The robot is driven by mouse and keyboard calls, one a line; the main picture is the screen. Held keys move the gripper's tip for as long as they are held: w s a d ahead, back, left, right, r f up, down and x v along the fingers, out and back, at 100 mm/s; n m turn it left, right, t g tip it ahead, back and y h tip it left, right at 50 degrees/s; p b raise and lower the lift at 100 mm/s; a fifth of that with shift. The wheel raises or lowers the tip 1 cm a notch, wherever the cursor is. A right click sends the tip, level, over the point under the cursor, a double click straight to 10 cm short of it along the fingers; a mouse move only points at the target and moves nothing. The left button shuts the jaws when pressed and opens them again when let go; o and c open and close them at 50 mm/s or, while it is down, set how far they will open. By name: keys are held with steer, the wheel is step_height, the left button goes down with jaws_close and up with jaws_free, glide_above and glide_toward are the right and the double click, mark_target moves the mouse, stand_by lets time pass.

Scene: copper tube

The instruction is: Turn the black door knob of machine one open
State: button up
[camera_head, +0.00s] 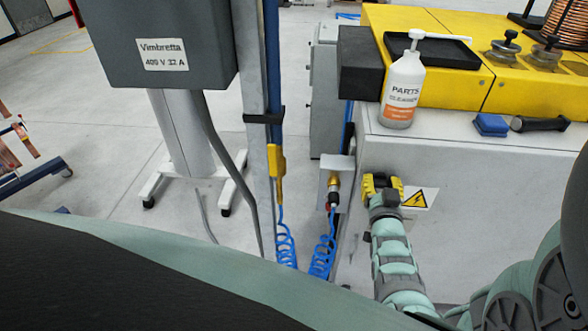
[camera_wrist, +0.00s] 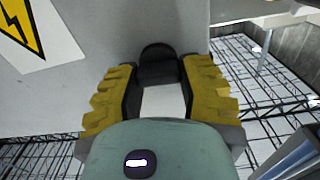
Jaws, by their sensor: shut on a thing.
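The black door knob (camera_wrist: 158,56) shows in the wrist view between the fingertips of my gripper (camera_wrist: 160,72), against a pale grey panel. My gripper is shut on the knob, with a yellow, black-padded finger on each side. In the head view my gripper (camera_head: 382,184) is at the front face of the pale machine cabinet (camera_head: 470,155), left of a yellow warning sign (camera_head: 420,196). I cannot tell from these frames how far the knob is turned.
A blue coiled hose (camera_head: 322,258) and a small valve box (camera_head: 334,185) are left of my gripper. A dark grey box (camera_head: 160,50) stands on a wheeled post. Floor shows at left.

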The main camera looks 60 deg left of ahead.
steer(key=m+p, duration=0.1)
steer(key=m, duration=0.4)
steer(key=shift+w+f+m, duration=0.1)
steer(key=shift+m, duration=0.2)
steer(key=m, duration=0.2)
steer(key=shift+d+f+m+p, duration=0.1)
steer(key=shift+m+p, duration=0.3)
steer(key=m, duration=0.3)
steer(key=m+p, duration=0.1)
steer(key=m, duration=0.2)
steer(key=shift+w+d+f, duration=0.1)
steer(key=shift+w+f, duration=0.05)
steer(key=shift+f+m, duration=0.1)
steer(key=shift+m, duration=1.3)
steer(key=o, duration=1.2)
steer(key=shift+v, duration=5.95)
